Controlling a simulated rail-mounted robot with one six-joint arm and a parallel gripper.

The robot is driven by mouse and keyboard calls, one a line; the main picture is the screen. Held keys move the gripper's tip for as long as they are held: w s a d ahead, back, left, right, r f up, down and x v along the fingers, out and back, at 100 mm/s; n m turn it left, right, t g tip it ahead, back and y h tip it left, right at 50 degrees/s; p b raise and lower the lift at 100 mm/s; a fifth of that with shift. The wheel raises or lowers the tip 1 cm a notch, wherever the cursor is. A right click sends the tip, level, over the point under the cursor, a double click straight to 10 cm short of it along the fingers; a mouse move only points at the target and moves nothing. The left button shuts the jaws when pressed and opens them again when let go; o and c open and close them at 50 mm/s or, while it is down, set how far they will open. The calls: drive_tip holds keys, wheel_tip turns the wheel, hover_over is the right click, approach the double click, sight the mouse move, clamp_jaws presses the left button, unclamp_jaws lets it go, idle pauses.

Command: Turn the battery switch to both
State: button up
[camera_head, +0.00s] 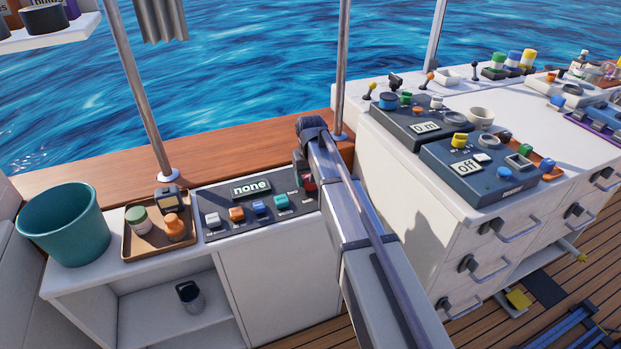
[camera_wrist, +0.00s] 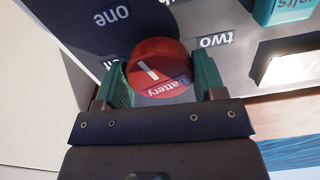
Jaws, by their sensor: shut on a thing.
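The battery switch is a round red knob (camera_wrist: 160,66) marked "battery", with a short white line on its face. It sits on a dark switch panel (camera_head: 222,195); in the head view only a little of the red knob (camera_head: 308,181) shows beside my arm. In the wrist view my gripper (camera_wrist: 161,85) is shut on the knob, a green finger at each side. The labels "one" and "two" show upside down around it; a third label is mostly hidden behind the left finger.
On the same panel are several rocker switches, including a teal one (camera_head: 281,202) nearest the knob. A brown tray (camera_head: 133,246) with jars and a teal bucket (camera_head: 64,224) stand to the left. A white drawer cabinet (camera_head: 420,190) with instruments rises to the right.

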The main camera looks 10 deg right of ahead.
drive_tip(key=m, duration=0.4)
drive_tip(key=shift+m, duration=0.3)
drive_tip(key=m, duration=0.4)
drive_tip(key=shift+m, duration=0.4)
drive_tip(key=o, duration=0.9)
wheel_tip(320, 180, up, 11)
drive_tip(key=p, duration=1)
drive_tip(key=shift+p, duration=0.4)
